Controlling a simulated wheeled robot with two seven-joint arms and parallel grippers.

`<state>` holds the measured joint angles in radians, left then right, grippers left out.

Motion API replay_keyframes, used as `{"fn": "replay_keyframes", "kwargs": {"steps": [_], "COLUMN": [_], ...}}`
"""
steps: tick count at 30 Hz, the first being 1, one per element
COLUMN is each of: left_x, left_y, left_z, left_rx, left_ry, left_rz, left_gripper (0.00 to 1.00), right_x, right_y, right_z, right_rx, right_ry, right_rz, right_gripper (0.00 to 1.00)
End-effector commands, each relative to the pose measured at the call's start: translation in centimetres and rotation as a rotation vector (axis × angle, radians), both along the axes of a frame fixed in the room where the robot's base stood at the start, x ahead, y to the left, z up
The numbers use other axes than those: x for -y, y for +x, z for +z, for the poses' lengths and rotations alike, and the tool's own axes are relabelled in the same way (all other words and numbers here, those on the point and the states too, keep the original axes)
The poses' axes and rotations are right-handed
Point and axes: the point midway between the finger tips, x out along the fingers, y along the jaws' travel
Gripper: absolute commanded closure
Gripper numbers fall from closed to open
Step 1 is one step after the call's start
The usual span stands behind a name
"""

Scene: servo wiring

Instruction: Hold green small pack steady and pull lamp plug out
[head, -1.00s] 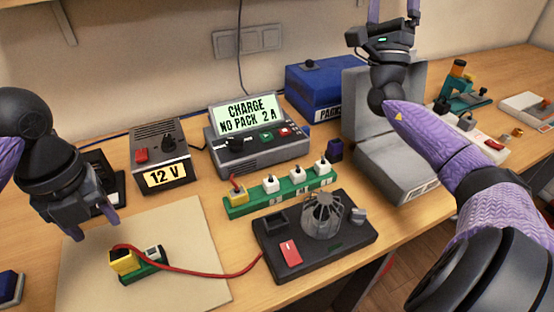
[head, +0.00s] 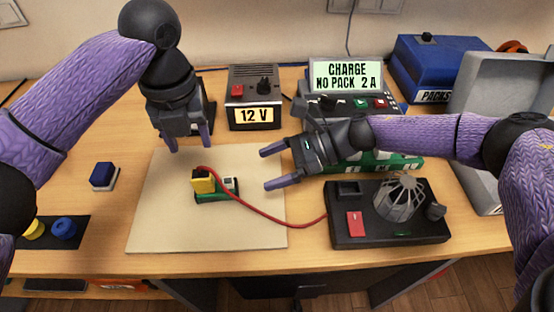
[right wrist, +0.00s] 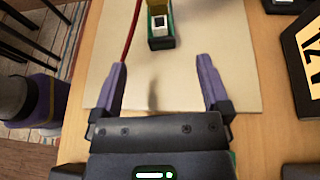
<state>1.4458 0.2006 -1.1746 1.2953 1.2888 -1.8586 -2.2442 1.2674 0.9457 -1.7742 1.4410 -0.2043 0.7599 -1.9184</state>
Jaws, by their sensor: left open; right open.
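The green small pack (head: 217,197) lies on the beige mat (head: 160,226). The yellow lamp plug (head: 203,181) sits at its left end, with a white socket beside it. A red cable (head: 262,215) runs from the plug to the black lamp base (head: 392,231). My left gripper (head: 188,147) is open and empty, above the mat's back edge, behind and left of the pack. My right gripper (head: 273,168) is open and empty, to the right of the pack. In the right wrist view the pack (right wrist: 161,43) lies ahead, beyond the open fingers (right wrist: 163,90).
The 12 V box (head: 255,97) and the charger (head: 347,86) stand behind. A green strip (head: 408,163) lies partly behind my right arm. A blue button block (head: 104,176) is left of the mat. The blue box (head: 436,68) and grey case (head: 490,90) stand at right.

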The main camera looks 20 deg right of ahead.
Motion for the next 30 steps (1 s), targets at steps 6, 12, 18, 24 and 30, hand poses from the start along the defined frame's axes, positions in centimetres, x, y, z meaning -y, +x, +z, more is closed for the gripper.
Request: {"fn": "replay_keyframes", "kwargs": {"steps": [6, 12, 18, 24, 30], "left_x": [0.0, 0.0, 0.0, 0.0, 0.0], "left_y": [0.0, 0.0, 0.0, 0.0, 0.0], "left_z": [0.0, 0.0, 0.0, 0.0, 0.0], "left_rx": [0.0, 0.0, 0.0, 0.0, 0.0], "left_ry": [0.0, 0.0, 0.0, 0.0, 0.0], "left_rz": [0.0, 0.0, 0.0, 0.0, 0.0], "left_gripper": [0.41, 0.41, 0.41, 0.41, 0.41], "right_x": [-4.3, -7.6, -8.5, -8.5, -8.5], "right_y": [0.6, 1.2, 1.4, 1.4, 1.4], "right_z": [-1.9, -3.3, -3.7, -3.7, -3.7], "right_rx": [0.0, 0.001, 0.001, 0.001, 0.001], "right_ry": [-0.003, -0.003, -0.003, -0.003, -0.003], "right_rz": [0.007, 0.003, -0.001, -0.001, -0.001], "right_gripper": [0.03, 0.03, 0.03, 0.09, 0.52]}}
